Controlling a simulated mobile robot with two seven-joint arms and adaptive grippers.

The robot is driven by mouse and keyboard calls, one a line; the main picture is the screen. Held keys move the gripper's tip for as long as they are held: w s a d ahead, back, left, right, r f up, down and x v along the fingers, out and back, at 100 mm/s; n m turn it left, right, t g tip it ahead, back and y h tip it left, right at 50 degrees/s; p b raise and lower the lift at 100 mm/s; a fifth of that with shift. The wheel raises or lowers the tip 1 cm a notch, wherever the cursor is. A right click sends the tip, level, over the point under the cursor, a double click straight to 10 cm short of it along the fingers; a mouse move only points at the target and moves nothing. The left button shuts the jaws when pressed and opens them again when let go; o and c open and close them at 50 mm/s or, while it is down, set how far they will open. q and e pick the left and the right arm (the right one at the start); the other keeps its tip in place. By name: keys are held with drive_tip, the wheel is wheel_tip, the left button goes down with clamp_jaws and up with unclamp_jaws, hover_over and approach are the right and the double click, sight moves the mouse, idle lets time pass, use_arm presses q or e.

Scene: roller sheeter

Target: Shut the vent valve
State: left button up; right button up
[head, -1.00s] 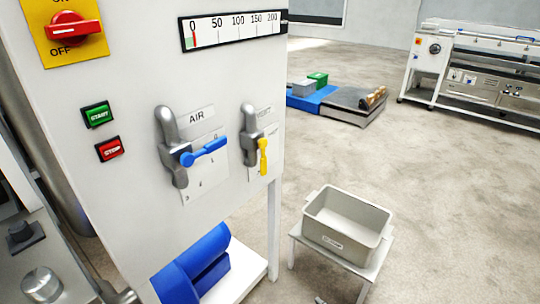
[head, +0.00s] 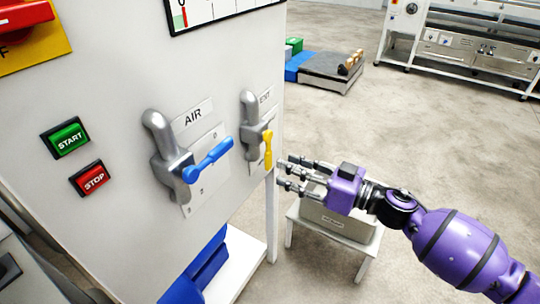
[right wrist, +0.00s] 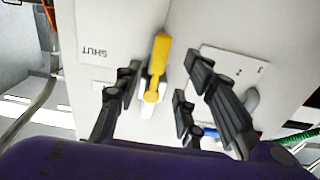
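The vent valve (head: 251,125) is a grey pipe fitting on the white panel, with a yellow handle (head: 267,150) hanging nearly straight down. Its label is partly hidden by the pipe. In the right wrist view the yellow handle (right wrist: 160,60) shows between my spread fingers, apart from them. A plate reading SHUT (right wrist: 96,53) appears inverted to its left. My right gripper (head: 284,175) is open and empty, just right of and slightly below the handle; it also shows in the right wrist view (right wrist: 158,84). My left gripper is not in view.
The AIR valve with its blue handle (head: 208,160) is just left of the vent valve. START (head: 67,139) and STOP (head: 92,179) buttons are farther left. A grey bin (head: 345,228) on a white stand is below my right gripper. Open floor lies to the right.

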sight(271, 159)
drive_tip(key=x, duration=0.7)
drive_tip(key=shift+w+f, duration=0.1)
drive_tip(key=shift+w, duration=0.05)
clamp_jaws()
